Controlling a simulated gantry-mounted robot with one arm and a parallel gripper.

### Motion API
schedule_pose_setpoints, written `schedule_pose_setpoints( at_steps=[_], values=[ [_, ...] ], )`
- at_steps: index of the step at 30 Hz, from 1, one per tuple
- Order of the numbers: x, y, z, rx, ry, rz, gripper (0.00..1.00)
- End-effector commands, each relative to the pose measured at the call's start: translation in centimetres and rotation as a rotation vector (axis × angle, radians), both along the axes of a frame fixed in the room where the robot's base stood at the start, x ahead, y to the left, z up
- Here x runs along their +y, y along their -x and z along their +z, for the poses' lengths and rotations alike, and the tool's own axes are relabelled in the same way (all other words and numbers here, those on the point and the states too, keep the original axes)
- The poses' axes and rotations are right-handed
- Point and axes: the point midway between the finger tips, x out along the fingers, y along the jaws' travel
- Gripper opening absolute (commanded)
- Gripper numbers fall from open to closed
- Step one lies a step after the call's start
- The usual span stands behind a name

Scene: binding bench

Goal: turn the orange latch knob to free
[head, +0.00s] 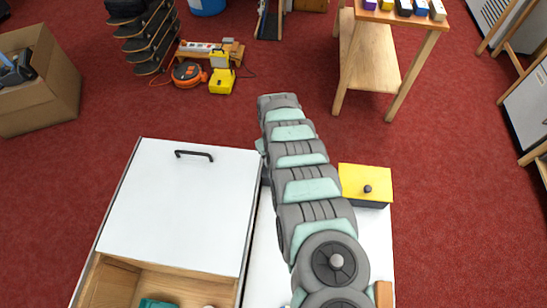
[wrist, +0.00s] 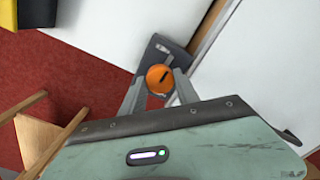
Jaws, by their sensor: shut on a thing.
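The orange latch knob (wrist: 159,78) shows in the wrist view as a round disc with a dark slot across it, on a dark grey latch plate (wrist: 167,51). My gripper (wrist: 158,83) is shut on the knob, with one grey finger at each side of it. In the head view my arm hides the knob and the fingers. The latch sits at the edge of a white surface, beside the white sliding lid (head: 185,200) with its black handle (head: 194,155).
A yellow-topped box (head: 365,184) with a black knob stands right of my arm. An open wooden compartment (head: 165,281) holding a teal item lies at the front left. A wooden side table (head: 372,65) stands behind on red carpet.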

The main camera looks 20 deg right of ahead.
Motion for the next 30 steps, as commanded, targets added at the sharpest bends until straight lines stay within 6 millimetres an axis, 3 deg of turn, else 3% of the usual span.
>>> schedule_pose_setpoints(
  at_steps=[23, 24, 30],
  values=[
    [0.01, -0.01, 0.01, 0.0, 0.0, 0.097, 0.0],
    [0.01, 0.0, 0.0, 0.0, 0.0, 0.097, 0.41],
    [0.02, -0.01, 0.0, 0.0, 0.0, 0.096, 0.57]
  ],
)
